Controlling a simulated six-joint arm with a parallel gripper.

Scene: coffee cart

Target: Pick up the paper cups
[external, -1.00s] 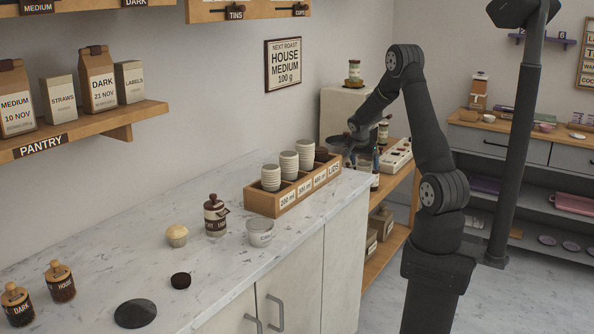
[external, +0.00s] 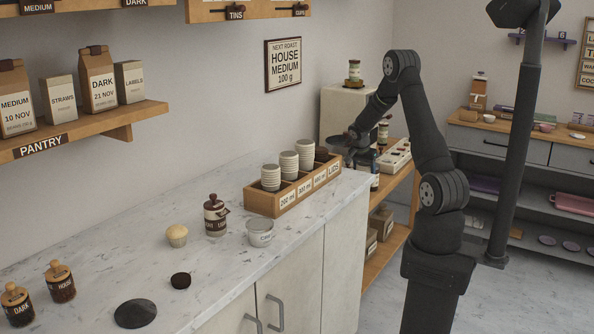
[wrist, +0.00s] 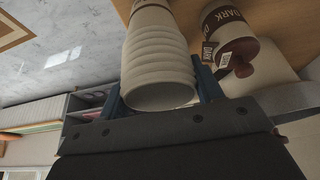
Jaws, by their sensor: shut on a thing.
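In the wrist view a stack of ribbed, off-white paper cups (wrist: 156,50) lies between the two blue fingers of my gripper (wrist: 160,88), which is shut on it. The open rim faces the camera. In the external view my gripper (external: 343,149) is beyond the right end of the counter, near the wooden cup box. The held stack cannot be made out there. Three stacks of cups stand upright in the box (external: 265,208): the left stack (external: 271,177), the middle stack (external: 289,165) and the right stack (external: 305,153).
Dark lids (external: 322,154) fill the box's right compartment. A jar labelled DARK (wrist: 228,35) is close to the held cups in the wrist view.

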